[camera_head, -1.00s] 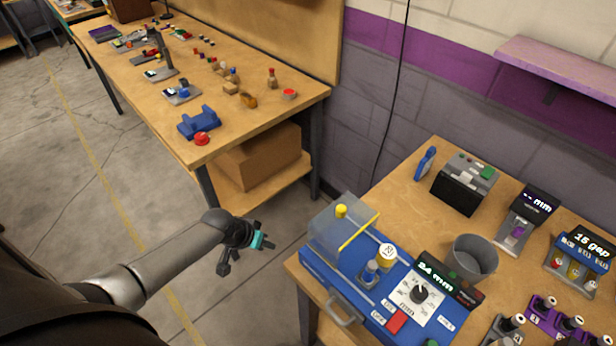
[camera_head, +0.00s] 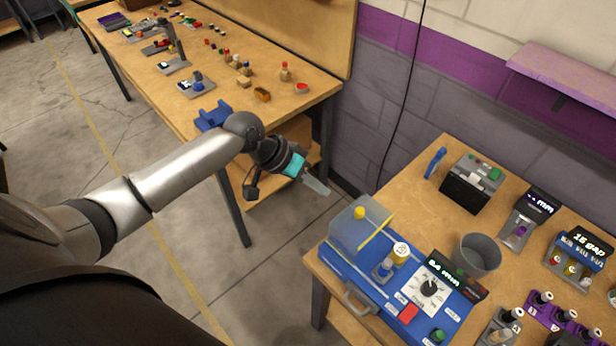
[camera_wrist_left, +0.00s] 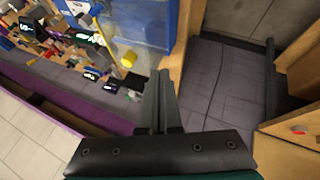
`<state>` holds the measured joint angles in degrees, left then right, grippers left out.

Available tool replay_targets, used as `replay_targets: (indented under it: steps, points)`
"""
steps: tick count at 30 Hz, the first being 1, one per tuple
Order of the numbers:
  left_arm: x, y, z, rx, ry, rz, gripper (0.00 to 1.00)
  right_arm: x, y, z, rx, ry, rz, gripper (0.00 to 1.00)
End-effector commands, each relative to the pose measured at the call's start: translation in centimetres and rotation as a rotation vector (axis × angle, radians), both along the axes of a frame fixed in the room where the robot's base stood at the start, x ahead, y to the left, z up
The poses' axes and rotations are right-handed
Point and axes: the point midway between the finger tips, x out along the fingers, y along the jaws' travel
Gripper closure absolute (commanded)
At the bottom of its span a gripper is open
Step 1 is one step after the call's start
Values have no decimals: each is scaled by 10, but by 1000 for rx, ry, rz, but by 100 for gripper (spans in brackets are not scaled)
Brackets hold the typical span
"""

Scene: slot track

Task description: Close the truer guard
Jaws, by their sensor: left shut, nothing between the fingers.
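The truer is a blue machine (camera_head: 345,275) at the near left corner of the right-hand table. Its guard is a clear box-like cover (camera_head: 352,228) with a yellow knob (camera_head: 360,213) on top and a yellow edge strip. The guard stands over the left end of the machine, beside a cylinder part (camera_head: 400,253). My left gripper (camera_head: 325,190) is shut and empty, in the air to the upper left of the guard and apart from it. In the left wrist view the shut fingers (camera_wrist_left: 161,100) point toward the yellow knob (camera_wrist_left: 129,59). My right gripper is not in view.
A grey handle (camera_head: 358,298) sticks out at the machine's front. A dial panel (camera_head: 432,285), a grey cup (camera_head: 478,254) and a black box (camera_head: 468,185) stand to the right. A second workbench (camera_head: 215,65) with several small items lies behind my left arm.

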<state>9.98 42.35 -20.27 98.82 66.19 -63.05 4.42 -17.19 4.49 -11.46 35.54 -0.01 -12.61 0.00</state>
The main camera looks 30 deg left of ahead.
Motion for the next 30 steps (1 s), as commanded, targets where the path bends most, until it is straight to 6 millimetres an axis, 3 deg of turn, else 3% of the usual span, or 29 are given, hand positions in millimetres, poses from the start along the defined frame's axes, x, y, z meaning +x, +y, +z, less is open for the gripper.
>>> replay_targets:
  steps: [6, 13, 30]
  points:
    - [13, -24, -31, -3, 0, -1, 100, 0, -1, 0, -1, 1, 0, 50]
    - [9, -53, -28, 0, -2, -1, 100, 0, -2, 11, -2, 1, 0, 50]
    - [14, -58, -30, 2, -2, 1, 100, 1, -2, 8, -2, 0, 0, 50]
